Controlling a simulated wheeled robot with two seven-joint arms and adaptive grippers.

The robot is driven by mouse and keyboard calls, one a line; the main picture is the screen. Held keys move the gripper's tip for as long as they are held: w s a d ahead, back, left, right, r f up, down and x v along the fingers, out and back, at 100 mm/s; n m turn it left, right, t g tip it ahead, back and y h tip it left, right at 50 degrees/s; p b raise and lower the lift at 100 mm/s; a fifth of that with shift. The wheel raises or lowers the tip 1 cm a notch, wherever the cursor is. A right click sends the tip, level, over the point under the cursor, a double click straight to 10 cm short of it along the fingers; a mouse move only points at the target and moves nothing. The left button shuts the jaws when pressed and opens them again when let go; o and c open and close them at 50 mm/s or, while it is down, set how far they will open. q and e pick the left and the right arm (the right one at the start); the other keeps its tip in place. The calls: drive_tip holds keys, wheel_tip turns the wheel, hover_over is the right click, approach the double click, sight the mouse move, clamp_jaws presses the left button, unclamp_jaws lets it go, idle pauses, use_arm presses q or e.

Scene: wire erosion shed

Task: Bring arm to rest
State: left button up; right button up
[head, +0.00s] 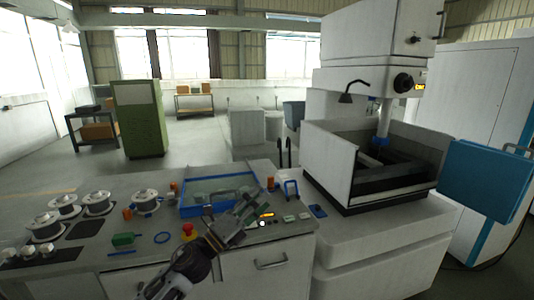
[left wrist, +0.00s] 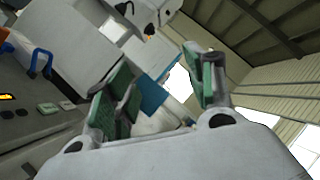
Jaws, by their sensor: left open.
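My left gripper (head: 250,208) is over the front right part of the grey workbench (head: 95,262), its arm coming in from the bottom of the head view. In the left wrist view the two green-padded fingers (left wrist: 160,92) stand wide apart with nothing between them. The gripper is beside the blue-rimmed tray (head: 184,209), apparently above the bench top. My right gripper is in neither view.
Several wire spools (head: 97,202) stand at the left of the bench. A red button (head: 188,230) and a green block (head: 123,239) are near its front. The white erosion machine (head: 328,150) stands at the right, with a blue panel (head: 485,180) beside it.

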use_arm(q)
drive_tip(key=s+a+f+n+y, duration=0.2)
drive_tip(key=a+f+n+y, duration=0.65)
drive_tip(key=n, duration=0.35)
drive_tip(key=s+a+f+n+y, duration=0.2)
drive_tip(key=a+f+n+y, duration=0.6)
drive_tip(key=f+n, duration=0.3)
drive_tip(key=s+a+f+n+g, duration=0.2)
drive_tip(key=s+f+n+g, duration=0.2)
drive_tip(key=s+f+g, duration=0.55)
drive_tip(key=s+a+f+n+g, duration=0.15)
drive_tip(key=s+f+n, duration=0.4)
drive_tip(key=s, duration=0.95)
wheel_tip(320, 180, down, 32)
drive_tip(key=s+a+f+m+g, duration=0.1)
drive_tip(key=s+a+m, duration=0.1)
drive_tip(key=s+a+f, duration=0.3)
drive_tip(key=s+f, duration=0.7)
drive_tip(key=s+a+f+g+y, duration=0.1)
drive_tip(key=s+a+f, duration=0.2)
drive_tip(key=s+f, duration=0.7)
drive_tip(key=shift+s+a, duration=0.35)
drive_tip(key=shift+s, duration=0.1)
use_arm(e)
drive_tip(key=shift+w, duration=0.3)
